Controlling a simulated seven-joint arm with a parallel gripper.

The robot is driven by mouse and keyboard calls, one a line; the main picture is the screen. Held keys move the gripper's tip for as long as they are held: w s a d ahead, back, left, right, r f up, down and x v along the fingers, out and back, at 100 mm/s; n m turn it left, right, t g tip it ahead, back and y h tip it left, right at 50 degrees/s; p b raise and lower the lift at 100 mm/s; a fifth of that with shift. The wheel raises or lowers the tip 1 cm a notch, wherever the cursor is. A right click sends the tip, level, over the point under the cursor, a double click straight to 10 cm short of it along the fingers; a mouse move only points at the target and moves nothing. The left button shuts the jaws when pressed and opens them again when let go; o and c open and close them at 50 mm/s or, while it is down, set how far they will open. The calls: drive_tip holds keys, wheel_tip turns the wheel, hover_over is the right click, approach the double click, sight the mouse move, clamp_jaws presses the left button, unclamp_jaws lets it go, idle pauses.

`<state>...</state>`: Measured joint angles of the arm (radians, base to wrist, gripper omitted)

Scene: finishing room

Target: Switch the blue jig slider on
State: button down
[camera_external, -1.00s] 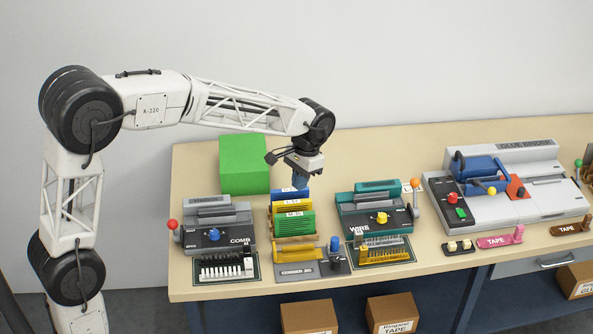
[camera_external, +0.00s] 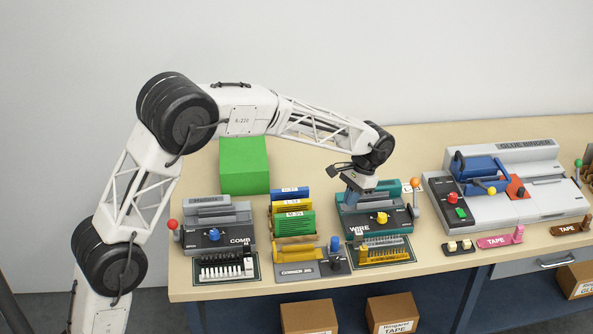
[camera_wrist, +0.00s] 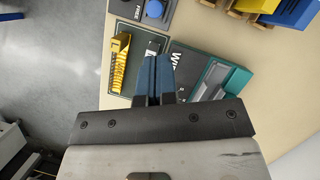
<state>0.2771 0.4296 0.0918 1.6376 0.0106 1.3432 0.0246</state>
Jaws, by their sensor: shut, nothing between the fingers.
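A small unit with an upright blue knob (camera_external: 335,243) stands on a dark plate (camera_external: 338,263) near the table's front, between the comb and wire machines. It looks like the blue jig slider, but I cannot read its on and off marks. The blue knob (camera_wrist: 155,9) also shows at the top of the wrist view. My gripper (camera_external: 353,194) is shut and empty above the teal wire machine (camera_external: 372,212), behind and a little right of the blue knob. In the wrist view its blue fingers (camera_wrist: 152,72) are together, well apart from the knob, and hide part of the wire machine.
A yellow comb-shaped jig (camera_external: 385,248) lies right of the blue knob. Coloured upright folders (camera_external: 292,222) stand to its left. The comb machine (camera_external: 216,238) has another blue knob. A green block (camera_external: 245,165) stands behind, and the glue binder (camera_external: 500,185) right.

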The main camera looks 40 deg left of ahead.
drive_tip(key=shift+w+d+f, duration=0.55)
drive_tip(key=shift+w+f, duration=0.05)
drive_tip(key=shift+f, duration=0.1)
drive_tip(key=shift+x, duration=5)
drive_tip(key=shift+s+a, duration=0.15)
drive_tip(key=shift+s+a, duration=1.35)
drive_tip(key=shift+s, duration=0.05)
drive_tip(key=v, duration=1)
drive_tip(key=shift+w, duration=0.1)
